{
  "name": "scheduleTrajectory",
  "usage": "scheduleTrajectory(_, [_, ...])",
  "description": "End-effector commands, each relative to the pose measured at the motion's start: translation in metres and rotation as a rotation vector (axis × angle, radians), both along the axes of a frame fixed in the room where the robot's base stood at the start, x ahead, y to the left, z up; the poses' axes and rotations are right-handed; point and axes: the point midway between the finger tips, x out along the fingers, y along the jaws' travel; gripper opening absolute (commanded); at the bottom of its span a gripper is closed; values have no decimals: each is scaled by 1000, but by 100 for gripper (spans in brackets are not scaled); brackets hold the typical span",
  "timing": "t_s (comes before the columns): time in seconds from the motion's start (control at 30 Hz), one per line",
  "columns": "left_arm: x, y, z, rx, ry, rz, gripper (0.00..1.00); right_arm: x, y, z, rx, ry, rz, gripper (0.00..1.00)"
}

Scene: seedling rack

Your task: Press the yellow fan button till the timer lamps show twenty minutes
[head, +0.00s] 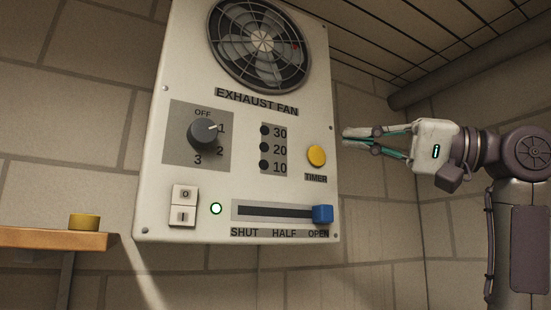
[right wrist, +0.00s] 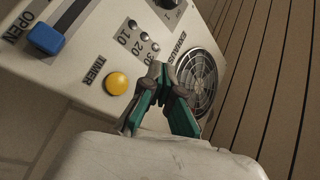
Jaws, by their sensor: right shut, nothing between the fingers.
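The yellow timer button (head: 317,156) sits on the right side of the exhaust fan panel (head: 180,75), above the word TIMER. It also shows in the right wrist view (right wrist: 118,83). The timer lamps (head: 265,147), marked 30, 20 and 10, form a column left of the button, and all look dark. My right gripper (head: 346,136) is shut and empty, a little right of and above the button in the head view. In the right wrist view its fingertips (right wrist: 157,70) appear beside the button, apart from it. My left gripper is not in view.
A wooden shelf (head: 50,239) with a yellow object (head: 84,222) is at left.

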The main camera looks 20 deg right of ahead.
Motion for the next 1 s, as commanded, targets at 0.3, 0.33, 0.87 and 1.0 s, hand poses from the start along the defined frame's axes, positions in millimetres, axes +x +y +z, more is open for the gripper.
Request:
scheduleTrajectory(0.3, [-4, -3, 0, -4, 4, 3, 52, -6, -1, 2, -1, -6, 2, 0])
scheduleTrajectory(0.33, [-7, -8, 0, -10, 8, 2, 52, -6, -1, 2, -1, -6, 2, 0])
scheduleTrajectory(0.87, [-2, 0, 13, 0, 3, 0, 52, 45, 4, 3, -1, -1, 3, 0])
scheduleTrajectory(1.0, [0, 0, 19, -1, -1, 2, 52, 63, 5, 4, -1, -2, 2, 0])
